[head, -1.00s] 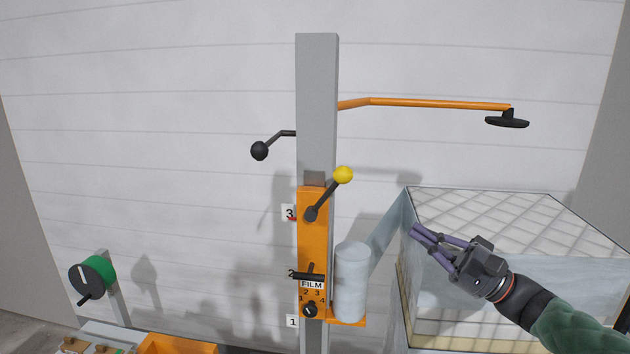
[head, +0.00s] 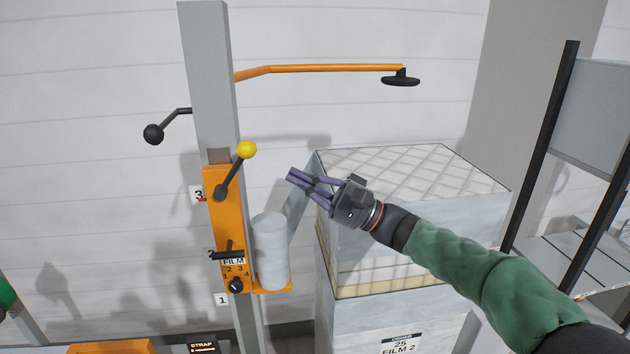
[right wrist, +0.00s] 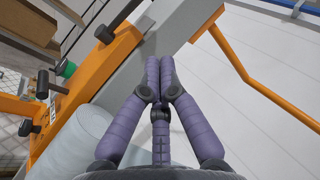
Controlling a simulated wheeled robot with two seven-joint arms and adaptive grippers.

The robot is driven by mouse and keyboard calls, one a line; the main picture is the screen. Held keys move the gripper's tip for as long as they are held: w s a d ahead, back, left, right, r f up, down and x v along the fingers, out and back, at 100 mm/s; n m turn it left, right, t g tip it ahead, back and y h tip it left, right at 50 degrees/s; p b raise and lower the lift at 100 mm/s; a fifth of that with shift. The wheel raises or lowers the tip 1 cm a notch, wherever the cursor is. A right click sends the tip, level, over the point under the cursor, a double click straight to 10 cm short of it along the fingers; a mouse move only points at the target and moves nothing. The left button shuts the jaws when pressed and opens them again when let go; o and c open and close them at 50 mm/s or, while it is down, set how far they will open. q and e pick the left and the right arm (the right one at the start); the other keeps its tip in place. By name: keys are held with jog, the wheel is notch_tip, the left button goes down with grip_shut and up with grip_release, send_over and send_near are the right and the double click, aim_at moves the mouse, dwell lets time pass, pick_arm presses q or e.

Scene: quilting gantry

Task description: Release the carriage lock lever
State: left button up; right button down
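A lever with a yellow knob (head: 246,149) stands on the orange carriage (head: 224,213) on the grey column (head: 208,80). It tilts up and to the right from its black pivot. I cannot tell for sure that it is the lock lever. My right gripper (head: 291,175) is to the right of this lever and a little lower in the head view, apart from it and empty. Its purple fingers are drawn together, as the right wrist view (right wrist: 160,62) also shows. The yellow knob cannot be made out in the right wrist view. My left gripper is not in view.
A film roll (head: 270,250) stands beside the carriage. A wrapped mattress stack (head: 415,235) stands to the right, under my right forearm. An orange arm (head: 320,68) reaches right from the column. A black ball handle (head: 154,134) juts left. A black-framed rack stands far right.

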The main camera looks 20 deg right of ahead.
aim_at(234, 171)
jog(key=w+a+r+p, duration=0.1)
jog(key=a+r+p, duration=0.1)
jog(key=a, duration=0.4)
jog(key=shift+a+r, duration=0.35)
jog(key=shift+r, duration=0.35)
jog(key=shift+w+r+g+p, duration=0.1)
jog(key=shift+r+g+p, duration=0.05)
jog(key=shift+g+p, duration=0.2)
jog(key=shift+a+r, duration=0.15)
